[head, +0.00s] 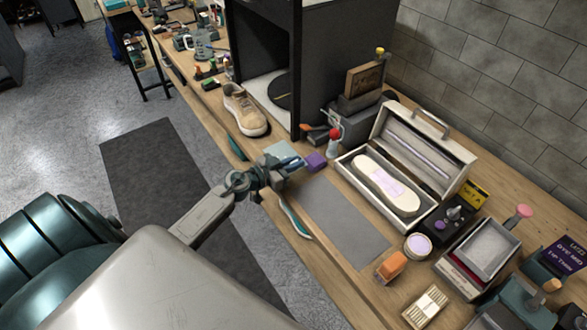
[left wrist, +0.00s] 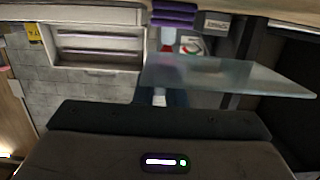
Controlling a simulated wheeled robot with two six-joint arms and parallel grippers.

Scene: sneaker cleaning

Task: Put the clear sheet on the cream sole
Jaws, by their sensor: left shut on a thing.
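The cream sole (head: 382,187) lies in the open white case (head: 372,210), with a pale lilac patch on its middle. My left gripper (head: 288,163) is shut on the clear sheet (head: 277,150), a pale see-through pane, and holds it over the bench's near edge, left of the case. In the left wrist view the clear sheet (left wrist: 230,76) stretches to the right, tilted, apart from the case (left wrist: 98,65). My right gripper is not in view.
A grey mat (head: 340,220) lies bare before the case. A purple block (head: 315,161) and a red-capped bottle (head: 333,143) stand near the gripper. A tan sneaker (head: 244,110) is farther back, beside a black cabinet (head: 345,50). An orange block (head: 391,266) is at the front.

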